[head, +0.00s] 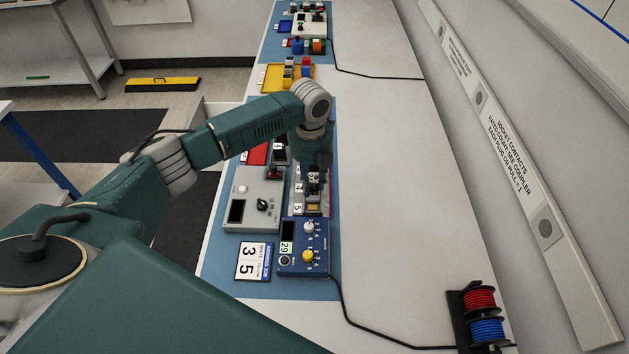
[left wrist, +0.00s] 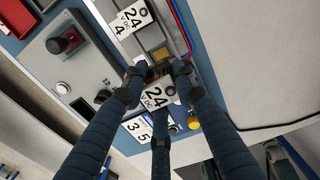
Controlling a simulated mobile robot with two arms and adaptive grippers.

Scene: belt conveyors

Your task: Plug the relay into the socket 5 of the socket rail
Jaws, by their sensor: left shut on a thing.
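My left gripper (left wrist: 157,78) is shut on a relay (left wrist: 160,94), a dark block with a white "24 V DC" label, between its dark fingers. In the head view my left gripper (head: 314,166) hangs over the socket rail (head: 325,208); its fingertips and the relay are hard to make out there. Number tags 4 (head: 298,187) and 5 (head: 298,210) stand along the rail's left side. A tan socket face (head: 313,208) shows beside tag 5. Another "24 V DC" relay (left wrist: 132,17) sits further along the rail. Whether the held relay touches a socket is hidden. My right gripper is out of view.
A grey box with a display and knobs (head: 253,203) stands left of the rail. A blue meter (head: 303,252) and a "35" card (head: 253,262) lie in front. Red and blue spools (head: 482,315) stand at the lower right. The surface right of the rail is clear.

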